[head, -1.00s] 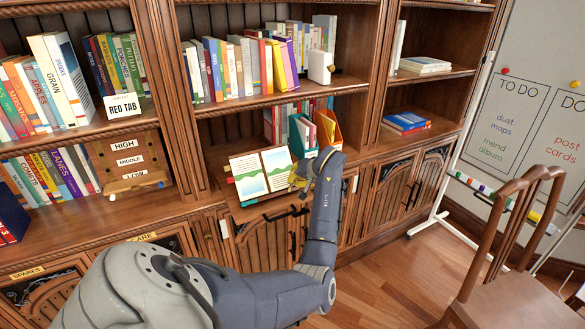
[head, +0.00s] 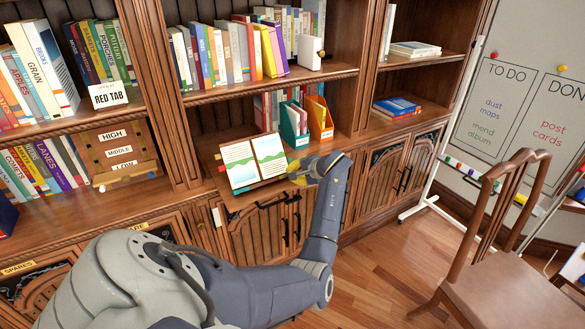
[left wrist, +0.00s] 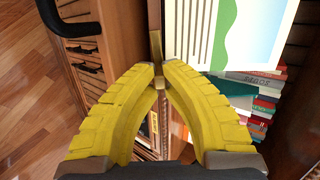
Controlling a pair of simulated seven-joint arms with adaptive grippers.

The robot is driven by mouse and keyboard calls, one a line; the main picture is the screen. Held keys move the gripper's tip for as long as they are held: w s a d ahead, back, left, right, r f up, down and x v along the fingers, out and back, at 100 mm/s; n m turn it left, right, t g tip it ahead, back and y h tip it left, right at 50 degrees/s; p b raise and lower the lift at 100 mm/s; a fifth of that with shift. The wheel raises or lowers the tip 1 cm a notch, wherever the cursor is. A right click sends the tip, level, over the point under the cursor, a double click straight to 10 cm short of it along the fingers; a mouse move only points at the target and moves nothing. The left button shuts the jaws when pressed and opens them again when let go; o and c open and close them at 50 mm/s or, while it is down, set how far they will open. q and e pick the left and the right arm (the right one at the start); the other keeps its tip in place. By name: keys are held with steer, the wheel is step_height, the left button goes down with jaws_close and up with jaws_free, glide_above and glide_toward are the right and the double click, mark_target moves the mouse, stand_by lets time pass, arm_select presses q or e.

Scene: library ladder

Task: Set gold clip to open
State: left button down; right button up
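In the head view the open book (head: 240,167) leans on a small stand on the bookcase ledge. My left gripper (head: 299,174) is at its lower right corner, and hides the clip there. My right gripper is not in view.
A teal file holder (head: 294,127) and an orange one (head: 319,119) stand just behind the book. A wooden board labelled HIGH, MIDDLE, LOW (head: 120,152) is to the left. A chair (head: 510,290) and a whiteboard (head: 520,110) stand at the right.

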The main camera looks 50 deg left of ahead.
arm_select(q)
steer(key=shift+w+d+m, duration=0.35)
steer(key=shift+d+m, duration=0.05)
steer(key=shift+f, duration=0.1)
steer(key=c, duration=1.7)
jaws_free()
steer(key=shift+w+d+f, duration=0.1)
steer(key=shift+w+d, duration=0.05)
steer(key=shift+d, duration=0.05)
steer(key=shift+o, duration=1.2)
steer(key=shift+a, duration=0.1)
steer(key=shift+o, duration=0.3)
steer(key=shift+s+a+f, duration=0.1)
steer(key=shift+s+a, duration=0.05)
steer(key=shift+s, duration=0.15)
steer(key=shift+s, duration=0.1)
